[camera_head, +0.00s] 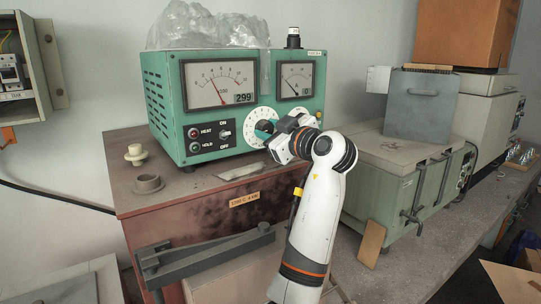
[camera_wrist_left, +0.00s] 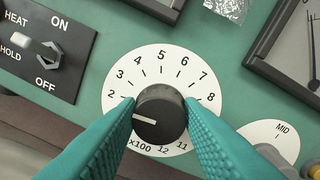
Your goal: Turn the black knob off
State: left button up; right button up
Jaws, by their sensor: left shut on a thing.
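The black knob (camera_wrist_left: 160,114) sits on a white dial (camera_wrist_left: 181,64) numbered in x100 steps. In the left wrist view its white pointer line points left, towards a part of the scale hidden by a finger. My left gripper (camera_head: 266,128) is at the dial on the green instrument's front panel. Its teal fingers (camera_wrist_left: 160,108) are shut on the knob, one on each side. In the head view the gripper hides the knob, while the white dial (camera_head: 253,117) shows partly. My right gripper is not in view.
The green instrument (camera_head: 160,92) stands on a reddish cabinet (camera_head: 190,215); its large meter (camera_head: 218,83) displays 299. A HEAT/HOLD panel with an ON/OFF toggle (camera_wrist_left: 40,48) lies left of the dial. A second, partly covered dial (camera_wrist_left: 272,136) is at right. A pale green box (camera_head: 385,165) stands right of my arm.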

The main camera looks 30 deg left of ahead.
pick_arm(q)
jog(key=n+b, duration=0.3)
jog(key=b, duration=0.1)
jog(key=n+b, duration=0.2)
jog(key=shift+f+n+b, duration=0.25)
jog(key=shift+n+b, duration=0.05)
jog(key=shift+b, duration=0.05)
jog(key=shift+s+n+b, duration=0.1)
jog(key=shift+n+b, duration=0.75)
jog(key=shift+n, duration=0.25)
jog(key=shift+r+n+t+h+b, duration=0.1)
jog(key=shift+n+t+h+b, duration=0.35)
jog(key=shift+n, duration=0.65)
jog(key=o, duration=1)
jog(key=shift+s, duration=0.1)
jog(key=shift+c, duration=0.2)
jog(key=b+v, duration=0.3)
jog(key=v, duration=0.9)
jog(key=shift+b, duration=0.4)
